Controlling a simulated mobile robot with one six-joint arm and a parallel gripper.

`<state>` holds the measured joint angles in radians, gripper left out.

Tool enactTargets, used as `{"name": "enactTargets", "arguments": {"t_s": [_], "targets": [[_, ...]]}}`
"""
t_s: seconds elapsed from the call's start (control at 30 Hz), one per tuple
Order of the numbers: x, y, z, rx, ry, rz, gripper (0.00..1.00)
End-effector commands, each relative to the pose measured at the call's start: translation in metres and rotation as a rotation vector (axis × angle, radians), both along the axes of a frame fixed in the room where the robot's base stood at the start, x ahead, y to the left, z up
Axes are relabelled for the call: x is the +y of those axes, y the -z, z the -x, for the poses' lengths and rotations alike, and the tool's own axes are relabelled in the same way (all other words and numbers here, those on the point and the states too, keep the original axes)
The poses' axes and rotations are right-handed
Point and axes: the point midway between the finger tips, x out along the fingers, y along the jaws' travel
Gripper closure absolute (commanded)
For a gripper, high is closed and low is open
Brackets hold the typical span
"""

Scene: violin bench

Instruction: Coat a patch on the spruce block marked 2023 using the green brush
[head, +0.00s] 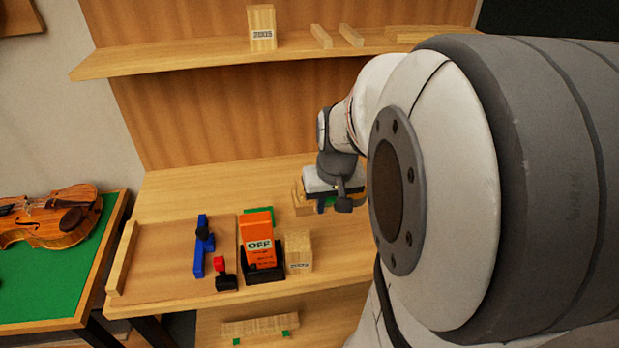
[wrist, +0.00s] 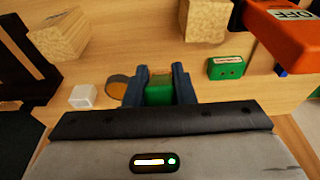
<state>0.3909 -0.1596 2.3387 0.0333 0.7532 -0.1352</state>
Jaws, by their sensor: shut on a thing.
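My gripper (head: 328,205) is low over the bench, right of the orange box in the head view. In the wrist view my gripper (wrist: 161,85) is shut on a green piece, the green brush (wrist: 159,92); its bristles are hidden. A pale wooden block (head: 298,252) with a small dark label stands at the bench front; its digits are too small to read surely. Another labelled block (head: 262,28) stands on the upper shelf, its mark perhaps 2005. Two wooden blocks, one at the left (wrist: 60,35) and one at the top middle (wrist: 206,20), show in the wrist view.
An orange box marked OFF (head: 258,237) sits in a black holder beside the front block. A blue clamp (head: 200,250) lies further left. A round dish with amber contents (wrist: 118,88) and a white cube (wrist: 82,97) are near my fingers. A violin (head: 50,215) lies far left.

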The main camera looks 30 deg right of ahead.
Motion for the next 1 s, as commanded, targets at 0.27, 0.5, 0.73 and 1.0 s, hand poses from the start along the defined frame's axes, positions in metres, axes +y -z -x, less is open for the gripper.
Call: {"name": "enactTargets", "arguments": {"t_s": [0.27,0.5,0.73,1.0], "targets": [[0.003,-0.009,0.012,0.001,0.001,0.000,1.00],[0.003,-0.008,0.012,0.001,0.001,0.000,1.00],[0.006,-0.018,0.022,-0.001,0.002,0.000,1.00],[0.010,-0.026,0.035,0.000,0.002,0.000,1.00]]}}
